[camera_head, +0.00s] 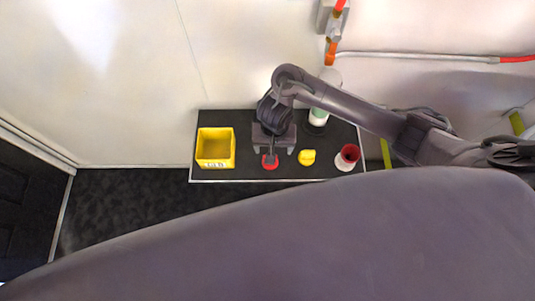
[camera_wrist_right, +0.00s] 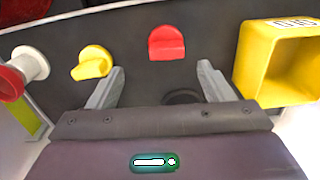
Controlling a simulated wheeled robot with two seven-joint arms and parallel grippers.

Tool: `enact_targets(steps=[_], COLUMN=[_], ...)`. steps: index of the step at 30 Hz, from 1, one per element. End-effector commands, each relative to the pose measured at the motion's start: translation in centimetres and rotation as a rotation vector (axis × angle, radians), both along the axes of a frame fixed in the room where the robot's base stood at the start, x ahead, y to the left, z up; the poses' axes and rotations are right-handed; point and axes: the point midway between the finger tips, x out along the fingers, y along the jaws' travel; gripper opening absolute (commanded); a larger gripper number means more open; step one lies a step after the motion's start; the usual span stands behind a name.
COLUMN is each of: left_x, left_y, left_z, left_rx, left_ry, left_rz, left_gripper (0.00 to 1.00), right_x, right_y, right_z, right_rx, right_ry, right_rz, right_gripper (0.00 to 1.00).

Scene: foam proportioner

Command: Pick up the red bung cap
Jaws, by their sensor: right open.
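The red bung cap (camera_head: 270,162) sits on the dark shelf top, between the yellow bin and the yellow cap. In the right wrist view the red bung cap (camera_wrist_right: 167,43) lies ahead of the fingers, a little above the gap between them in the picture. My right gripper (camera_head: 273,150) is over the shelf at the red cap, its fingers spread. In the wrist view the right gripper (camera_wrist_right: 161,82) is open with nothing between its fingertips. I cannot tell its height above the cap. My left gripper is not in view.
A yellow bin (camera_head: 216,164) stands left of the red cap, close to the right gripper. A yellow cap (camera_head: 307,157) and a red-and-white spool-shaped piece (camera_head: 347,157) are to the right. A green-and-white container (camera_head: 318,117) stands behind. The dark shelf (camera_head: 240,174) has a pale front edge.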

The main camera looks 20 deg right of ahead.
Motion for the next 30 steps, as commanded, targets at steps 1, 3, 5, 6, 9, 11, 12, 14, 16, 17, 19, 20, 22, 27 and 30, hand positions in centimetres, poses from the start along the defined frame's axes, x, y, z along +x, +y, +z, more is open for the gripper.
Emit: enact_targets(steps=[1, 3, 5, 6, 9, 11, 12, 14, 16, 17, 19, 20, 22, 27, 30], left_x=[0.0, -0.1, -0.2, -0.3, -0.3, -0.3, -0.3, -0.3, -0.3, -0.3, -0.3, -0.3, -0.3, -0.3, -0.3], left_y=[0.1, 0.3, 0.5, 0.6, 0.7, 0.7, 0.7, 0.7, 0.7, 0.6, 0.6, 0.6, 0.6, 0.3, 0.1], left_z=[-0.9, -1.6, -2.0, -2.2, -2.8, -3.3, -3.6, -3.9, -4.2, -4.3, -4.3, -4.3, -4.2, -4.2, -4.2], left_rx=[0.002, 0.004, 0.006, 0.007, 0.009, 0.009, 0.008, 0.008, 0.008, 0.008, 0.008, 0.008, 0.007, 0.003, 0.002], left_ry=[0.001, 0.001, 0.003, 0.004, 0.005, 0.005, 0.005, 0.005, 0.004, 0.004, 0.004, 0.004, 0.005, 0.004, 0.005], left_rz=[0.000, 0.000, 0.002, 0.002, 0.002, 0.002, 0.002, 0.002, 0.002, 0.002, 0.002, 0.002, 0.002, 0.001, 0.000], left_gripper=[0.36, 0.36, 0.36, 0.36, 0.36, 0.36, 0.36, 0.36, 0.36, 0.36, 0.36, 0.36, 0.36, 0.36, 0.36], right_x=[-0.1, -0.1, -0.1, -0.1, 0.0, 0.0, 0.1, 0.1, 0.1, 0.1, 0.1, 0.1, 0.1, 0.1, 0.1], right_y=[0.1, 0.1, 0.1, 0.1, 0.4, 0.7, 0.9, 0.9, 0.9, 0.9, 0.9, 0.9, 0.9, 0.9, 0.9], right_z=[-1.0, -1.9, -2.4, -2.7, -3.8, -4.8, -5.4, -6.3, -7.0, -7.2, -7.4, -7.4, -7.4, -7.4, -7.3], right_rx=[0.001, 0.002, 0.001, 0.001, 0.001, 0.001, 0.002, 0.001, 0.003, 0.003, 0.003, 0.003, 0.003, 0.003, 0.003], right_ry=[0.003, 0.003, 0.004, 0.004, 0.004, 0.004, 0.003, 0.004, 0.003, 0.003, 0.003, 0.003, 0.002, 0.002, 0.002], right_rz=[-0.001, -0.001, -0.001, -0.001, 0.000, -0.001, -0.001, -0.002, -0.001, -0.001, -0.001, -0.001, -0.001, -0.001, -0.001], right_gripper=[0.74, 0.74, 0.74, 0.74, 0.74, 0.74, 0.74, 0.74, 0.74, 0.74, 0.74, 0.74, 0.74, 0.68, 0.55])
